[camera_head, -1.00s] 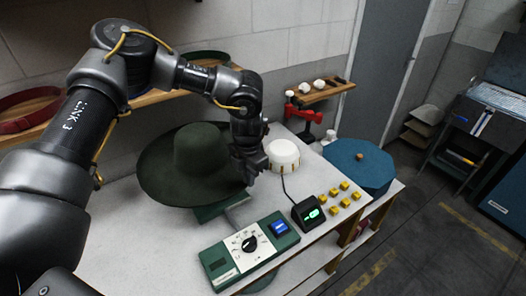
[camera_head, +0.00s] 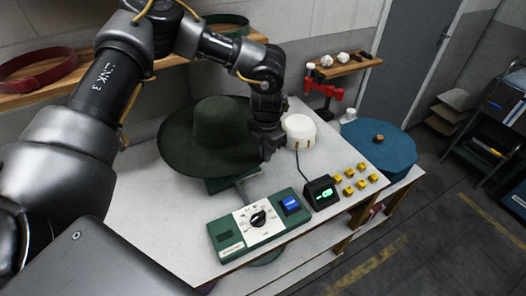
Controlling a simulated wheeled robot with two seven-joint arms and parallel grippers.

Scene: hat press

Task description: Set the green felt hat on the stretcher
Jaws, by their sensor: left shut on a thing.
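The green felt hat (camera_head: 217,130) is crown up, with a wide brim, left of centre over the white table. My left gripper (camera_head: 268,143) is shut on the right side of its brim; its fingertips are largely hidden. A green plate (camera_head: 221,184) with a grey bar shows partly under the front of the brim. I cannot tell whether the hat touches it. A white round block (camera_head: 299,129) with brass pins stands just right of the gripper, apart from the hat. I cannot tell which part is the stretcher. My right gripper is out of view.
A green control box (camera_head: 259,224) with a dial, a small black display (camera_head: 321,193) and several yellow blocks (camera_head: 349,173) line the table front. A blue round lid-like piece (camera_head: 379,146) is at right. A red clamp stand (camera_head: 324,92) stands behind. A wooden shelf (camera_head: 88,84) holds belts.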

